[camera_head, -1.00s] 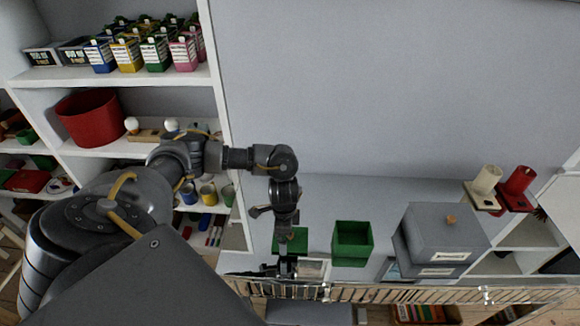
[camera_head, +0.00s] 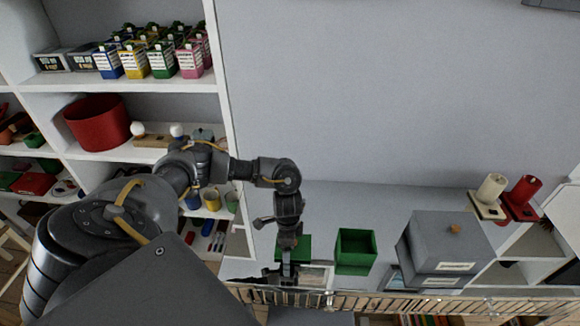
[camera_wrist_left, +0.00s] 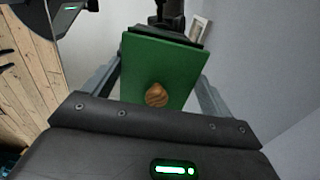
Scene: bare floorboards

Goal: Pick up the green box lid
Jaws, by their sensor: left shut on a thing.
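The green box lid (camera_head: 302,244) is a flat green square at the shelf's left part in the head view, partly hidden by my left gripper (camera_head: 286,264). In the left wrist view the lid (camera_wrist_left: 138,70) shows its face with a round wooden knob (camera_wrist_left: 156,95). My left gripper's fingers (camera_wrist_left: 160,85) are on either side of the lid and shut on it. The open green box (camera_head: 355,250) stands to the right of the lid, apart from it. I cannot tell whether the lid touches the shelf. My right gripper is not in view.
A grey lidded box (camera_head: 448,248) stands right of the green box. A picture frame (camera_head: 317,273) is close to my left gripper. A shelf unit with cartons and a red tub (camera_head: 97,122) stands at the left.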

